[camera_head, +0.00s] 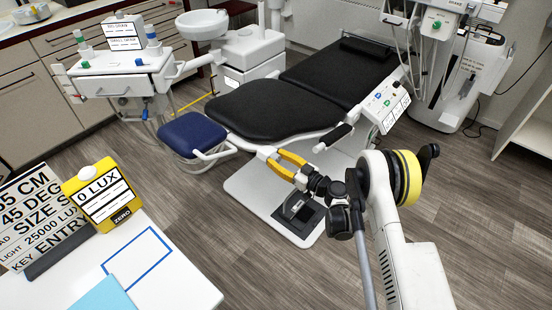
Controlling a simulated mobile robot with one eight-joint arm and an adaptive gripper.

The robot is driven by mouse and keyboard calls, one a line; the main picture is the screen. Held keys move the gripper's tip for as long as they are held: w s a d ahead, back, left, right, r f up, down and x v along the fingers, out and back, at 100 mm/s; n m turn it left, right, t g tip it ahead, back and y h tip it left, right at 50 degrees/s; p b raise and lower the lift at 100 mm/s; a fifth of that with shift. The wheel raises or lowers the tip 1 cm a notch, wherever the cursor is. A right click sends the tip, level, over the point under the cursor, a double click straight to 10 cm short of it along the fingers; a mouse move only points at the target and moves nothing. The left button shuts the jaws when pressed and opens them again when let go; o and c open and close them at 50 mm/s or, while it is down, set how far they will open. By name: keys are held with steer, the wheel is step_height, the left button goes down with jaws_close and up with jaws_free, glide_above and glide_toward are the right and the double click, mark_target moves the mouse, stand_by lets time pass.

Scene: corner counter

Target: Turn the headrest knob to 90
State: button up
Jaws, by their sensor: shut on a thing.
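The dental chair has a black padded seat (270,111) and a navy blue headrest pad (193,133) at its near left end, on a pale bracket. A small pale knob (264,152) sits at the chair's near edge, to the right of the pad. My gripper (276,160), with yellow fingers, reaches in from the right and is shut on this knob. The fingers hide part of the knob, and no angle marking on it can be read.
A control panel (385,103) and a black armrest (334,134) are right of my gripper. A white table (190,290) at the lower left carries a yellow "0 LUX" box (99,196) and a text sign (40,215). Open floor lies at the lower middle.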

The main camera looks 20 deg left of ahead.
mark_target(276, 155)
steer(key=shift+o, duration=0.2)
steer(key=shift+m, duration=1.4)
steer(key=o, duration=1.2)
steer(key=shift+a, duration=0.1)
steer(key=shift+c, duration=0.2)
step_height(276, 155, up, 10)
